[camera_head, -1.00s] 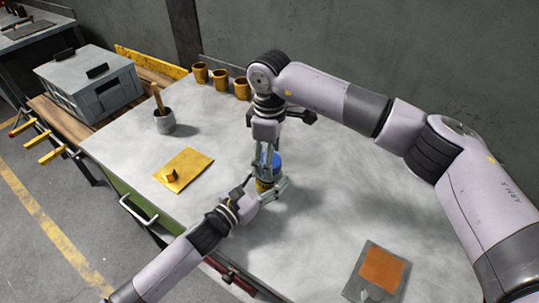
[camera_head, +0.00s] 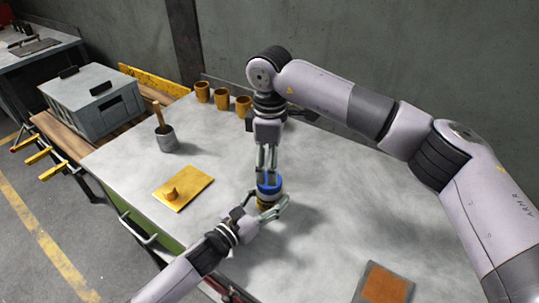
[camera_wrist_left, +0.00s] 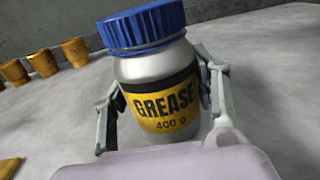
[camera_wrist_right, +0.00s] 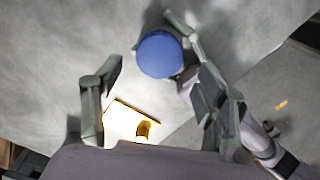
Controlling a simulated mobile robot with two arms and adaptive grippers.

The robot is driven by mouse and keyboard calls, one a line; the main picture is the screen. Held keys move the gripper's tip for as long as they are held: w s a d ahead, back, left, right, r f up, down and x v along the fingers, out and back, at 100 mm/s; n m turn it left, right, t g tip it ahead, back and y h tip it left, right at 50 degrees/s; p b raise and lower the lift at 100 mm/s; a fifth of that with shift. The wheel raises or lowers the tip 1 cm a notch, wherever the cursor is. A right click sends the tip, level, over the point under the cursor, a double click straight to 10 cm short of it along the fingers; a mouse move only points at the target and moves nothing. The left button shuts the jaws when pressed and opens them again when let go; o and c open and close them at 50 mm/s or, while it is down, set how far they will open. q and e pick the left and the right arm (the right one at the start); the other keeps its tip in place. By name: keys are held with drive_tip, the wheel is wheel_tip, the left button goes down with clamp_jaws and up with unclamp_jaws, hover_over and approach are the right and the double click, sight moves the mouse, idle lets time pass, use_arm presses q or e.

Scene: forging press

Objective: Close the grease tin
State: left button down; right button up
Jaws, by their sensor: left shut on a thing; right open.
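The grease tin (camera_wrist_left: 160,95) is a grey jar with a black and yellow "GREASE 400 g" label. It stands upright, held over the bench. Its blue lid (camera_wrist_left: 150,27) sits on top and looks level; whether it is tight cannot be told. My left gripper (camera_head: 270,208) is shut on the tin's body, a finger on each side. My right gripper (camera_head: 267,172) points down just above the lid, open and empty. In the right wrist view the lid (camera_wrist_right: 161,54) shows beyond the spread fingers.
A yellow plate with a knob (camera_head: 183,189) and a grey pot with a wooden handle (camera_head: 167,138) are on the left of the bench. Several ochre cups (camera_head: 222,98) line the back. An orange pad (camera_head: 384,287) lies at front right.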

drive_tip(key=n, duration=0.6)
drive_tip(key=shift+r, duration=0.25)
drive_tip(key=n, duration=0.4)
drive_tip(key=shift+r, duration=0.2)
drive_tip(key=n, duration=0.5)
drive_tip(key=shift+r, duration=0.15)
drive_tip(key=n, duration=0.4)
drive_tip(key=shift+r, duration=0.2)
drive_tip(key=n, duration=0.6)
drive_tip(key=shift+r+n, duration=0.2)
drive_tip(key=shift+n, duration=0.2)
drive_tip(key=n, duration=0.4)
drive_tip(key=shift+r, duration=0.2)
drive_tip(key=n, duration=0.4)
drive_tip(key=shift+r+n, duration=0.15)
drive_tip(key=shift+n, duration=0.15)
drive_tip(key=n, duration=0.5)
drive_tip(key=shift+r+n, duration=0.2)
drive_tip(key=shift+n, duration=0.1)
